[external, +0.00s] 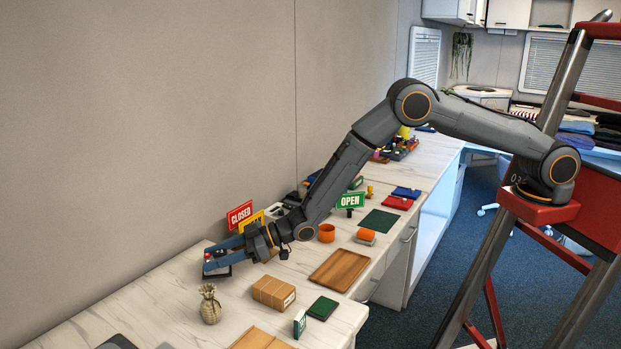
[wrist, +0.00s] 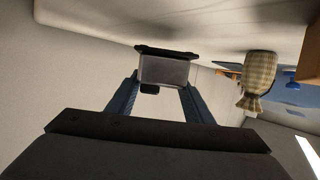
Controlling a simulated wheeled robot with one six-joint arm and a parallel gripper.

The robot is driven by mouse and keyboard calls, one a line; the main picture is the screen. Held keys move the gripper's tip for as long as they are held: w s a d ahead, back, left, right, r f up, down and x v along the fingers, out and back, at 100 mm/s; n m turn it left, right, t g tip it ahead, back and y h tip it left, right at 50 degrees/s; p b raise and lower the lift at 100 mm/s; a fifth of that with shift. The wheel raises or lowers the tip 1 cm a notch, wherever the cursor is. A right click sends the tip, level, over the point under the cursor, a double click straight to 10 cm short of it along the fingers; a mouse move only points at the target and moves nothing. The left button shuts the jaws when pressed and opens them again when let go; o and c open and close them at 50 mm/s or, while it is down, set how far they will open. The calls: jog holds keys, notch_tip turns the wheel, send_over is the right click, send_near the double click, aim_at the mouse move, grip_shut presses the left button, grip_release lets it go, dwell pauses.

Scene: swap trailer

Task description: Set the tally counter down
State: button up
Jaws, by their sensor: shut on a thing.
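The tally counter (wrist: 166,70) is a silver-grey box with a dark, wider base, seen between my fingers in the wrist view. In the external view it shows as a small dark-based thing (external: 217,271) at the left end of my arm. My gripper (external: 213,263) is shut on it, with one blue-grey finger on each side; the fingers also show in the wrist view (wrist: 160,98). It is low over the white marble worktop (external: 165,290), near the wall. I cannot tell whether its base touches the worktop.
CLOSED (external: 240,214) and OPEN (external: 350,200) signs, an orange cup (external: 326,233) and a wooden tray (external: 339,269) stand farther right.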

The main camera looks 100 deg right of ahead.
jog(key=shift+f+p, duration=0.3)
jog(key=shift+f, duration=0.85)
jog(key=shift+f, duration=0.1)
jog(key=o, duration=1.5)
jog(key=shift+f, duration=0.1)
jog(key=shift+r, duration=0.25)
jog(key=b+v, duration=0.2)
jog(key=v, duration=1)
jog(key=s+a+r+g, duration=0.2)
jog(key=s+a+g, duration=0.2)
jog(key=s, duration=1)
jog(key=s+a+r+g, duration=0.2)
jog(key=s+a+g, duration=0.2)
jog(key=s, duration=1)
jog(key=s+a+r+g, duration=0.2)
jog(key=s+a+g, duration=0.3)
jog(key=s, duration=0.9)
jog(key=a, duration=0.2)
jog(key=shift+a+r, duration=0.3)
jog(key=shift+r, duration=0.1)
